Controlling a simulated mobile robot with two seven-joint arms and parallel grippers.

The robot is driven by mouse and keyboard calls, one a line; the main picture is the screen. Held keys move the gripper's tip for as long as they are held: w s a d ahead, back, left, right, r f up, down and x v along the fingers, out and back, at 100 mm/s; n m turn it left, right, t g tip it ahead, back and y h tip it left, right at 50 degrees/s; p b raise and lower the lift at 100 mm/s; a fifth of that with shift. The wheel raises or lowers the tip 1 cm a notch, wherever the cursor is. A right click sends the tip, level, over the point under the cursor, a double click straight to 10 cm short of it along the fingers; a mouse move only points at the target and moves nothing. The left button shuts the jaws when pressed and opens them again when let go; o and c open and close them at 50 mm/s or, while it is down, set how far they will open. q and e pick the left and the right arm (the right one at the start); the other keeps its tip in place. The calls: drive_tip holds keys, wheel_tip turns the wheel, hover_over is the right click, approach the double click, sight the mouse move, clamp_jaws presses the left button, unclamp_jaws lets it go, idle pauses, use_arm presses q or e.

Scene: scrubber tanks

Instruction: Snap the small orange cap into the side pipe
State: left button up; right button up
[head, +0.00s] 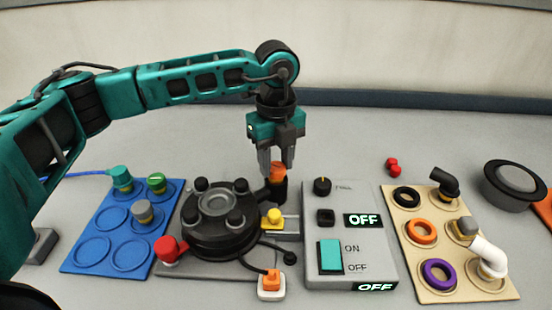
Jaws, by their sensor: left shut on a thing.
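My left gripper (277,169) reaches down from above and is shut on the small orange cap (278,172). The gripper's fingers hide part of the cap. The cap is at the mouth of the upright black side pipe (278,190), at the right rear of the round black tank (220,224). I cannot tell whether the cap is seated in the pipe or only touching it. My right gripper is not in view.
A grey control box (348,240) with OFF displays stands close on the right. A blue mat (92,252) with caps lies left. A tan board (466,285) holds rings and elbow pipes. A yellow cap (274,217) and a red one (166,247) sit by the tank.

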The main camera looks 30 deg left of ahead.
use_arm(q)
drive_tip(key=shift+f+b, duration=0.4)
drive_tip(key=shift+f, duration=0.25)
idle(1.1)
drive_tip(key=o, duration=1.8)
drive_tip(key=shift+r, duration=0.1)
drive_tip(key=shift+r, duration=0.1)
drive_tip(key=shift+r+p, duration=2.5)
drive_tip(key=shift+r, duration=0.9)
drive_tip(key=shift+d, duration=0.1)
